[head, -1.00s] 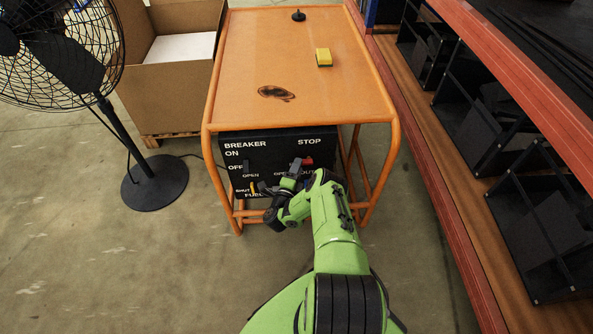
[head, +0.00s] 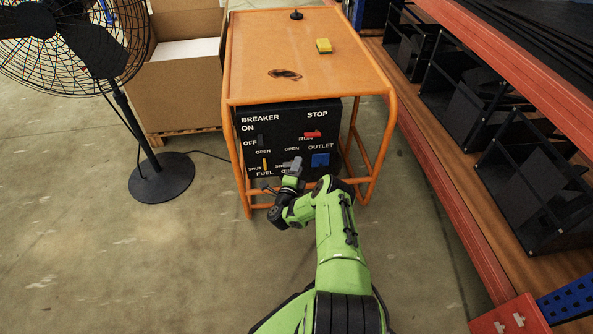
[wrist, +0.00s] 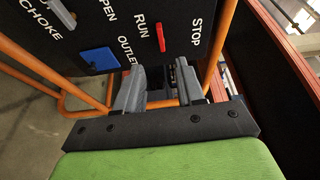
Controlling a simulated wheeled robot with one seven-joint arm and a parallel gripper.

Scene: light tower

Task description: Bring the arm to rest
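My gripper (head: 284,177) is in front of the lower part of the black control panel (head: 285,135) of the orange-framed generator cart. In the wrist view its two grey fingers (wrist: 158,82) stand apart with nothing held between them. The red RUN/STOP switch (head: 312,134) and blue outlet (head: 320,160) show on the panel; in the wrist view the red switch (wrist: 160,38) and outlet (wrist: 99,61) lie beyond the fingers. My gripper partly hides the choke area in the head view. The yellow fuel lever (head: 265,164) and dark breaker switch (head: 260,140) are left of it.
A black fan (head: 160,175) and a cardboard box (head: 185,95) stand left. An orange rack (head: 450,190) with black crates runs along the right. Floor at front left is clear.

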